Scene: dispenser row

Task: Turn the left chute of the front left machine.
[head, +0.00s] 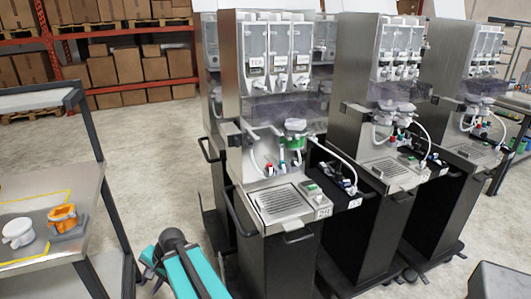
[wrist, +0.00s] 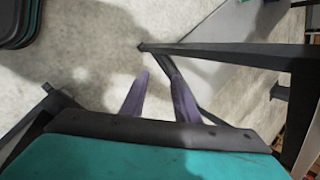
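The front left machine (head: 228,65) stands in the middle of the head view, a tall steel cabinet with three clear hoppers side by side at its top. The left hopper (head: 256,52) carries a white label. The left chute below it is too small to make out clearly. In the wrist view, my gripper (wrist: 158,95) has two purple fingers standing apart with nothing between them, above the bare floor. It is low and to the left of the machine, well away from the hoppers. The wrist view does not show the machine's hoppers.
Two similar machines stand to the right. A green-banded container (head: 295,131) and tubes sit on the front left machine.

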